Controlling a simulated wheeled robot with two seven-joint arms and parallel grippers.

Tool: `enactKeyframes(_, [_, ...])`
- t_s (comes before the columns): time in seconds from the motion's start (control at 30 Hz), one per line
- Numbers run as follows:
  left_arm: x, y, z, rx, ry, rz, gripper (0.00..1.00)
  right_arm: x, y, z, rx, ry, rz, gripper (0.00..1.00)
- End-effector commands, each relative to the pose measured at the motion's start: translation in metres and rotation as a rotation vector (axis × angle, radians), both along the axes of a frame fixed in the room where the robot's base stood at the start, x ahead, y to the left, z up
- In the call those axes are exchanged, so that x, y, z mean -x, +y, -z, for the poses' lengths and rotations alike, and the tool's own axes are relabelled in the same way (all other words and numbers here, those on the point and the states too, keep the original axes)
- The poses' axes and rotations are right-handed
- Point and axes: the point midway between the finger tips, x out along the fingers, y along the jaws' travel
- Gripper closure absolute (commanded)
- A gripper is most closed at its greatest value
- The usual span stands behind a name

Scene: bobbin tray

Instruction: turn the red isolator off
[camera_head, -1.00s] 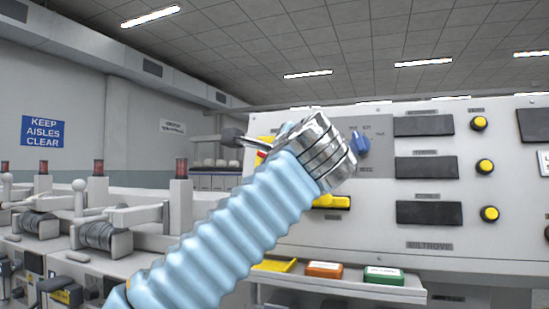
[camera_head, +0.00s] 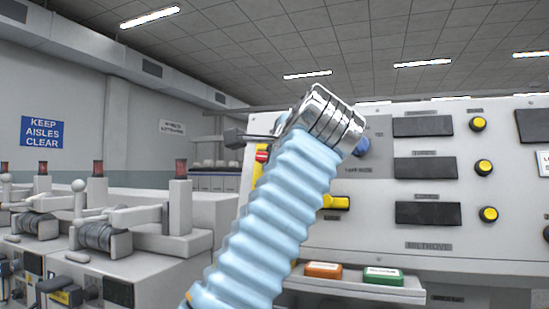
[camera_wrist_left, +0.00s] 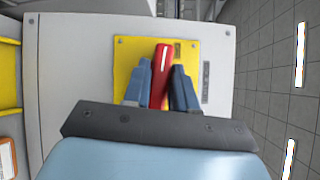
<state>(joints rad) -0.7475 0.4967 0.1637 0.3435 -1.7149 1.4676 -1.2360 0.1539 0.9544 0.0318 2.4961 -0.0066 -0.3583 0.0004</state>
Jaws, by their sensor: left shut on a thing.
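The red isolator handle (camera_wrist_left: 160,75) stands on a yellow plate (camera_wrist_left: 189,55) in the left wrist view, tilted slightly from the picture's vertical. My left gripper (camera_wrist_left: 160,69) has a blue-grey finger on each side of the handle and is shut on it. In the head view, a bit of the red isolator (camera_head: 262,156) and its yellow plate (camera_head: 257,172) show left of my silver wrist; most of the plate and my fingers are hidden behind the arm. My right gripper is in neither view.
A blue selector knob (camera_head: 361,147) is partly hidden by my wrist. A yellow handle (camera_head: 336,202) sits beside my sleeve. Yellow knobs (camera_head: 484,167) and dark displays are farther right. A shelf holds an orange box (camera_head: 323,270) and a green box (camera_head: 383,275).

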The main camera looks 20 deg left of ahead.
Motion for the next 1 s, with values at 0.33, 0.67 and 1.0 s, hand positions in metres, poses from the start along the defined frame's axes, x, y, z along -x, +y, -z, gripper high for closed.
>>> enactKeyframes(0.33, [0.000, 0.001, 0.000, 0.000, -0.001, -0.002, 0.69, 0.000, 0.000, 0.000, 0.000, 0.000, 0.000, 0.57])
enactKeyframes(0.67, [0.000, 0.000, 0.000, 0.000, 0.000, -0.001, 0.53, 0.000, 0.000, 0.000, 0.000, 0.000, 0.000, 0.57])
enactKeyframes(1.0, [0.033, -0.028, -0.007, -0.002, -0.003, 0.004, 0.53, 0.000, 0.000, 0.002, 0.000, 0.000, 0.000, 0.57])
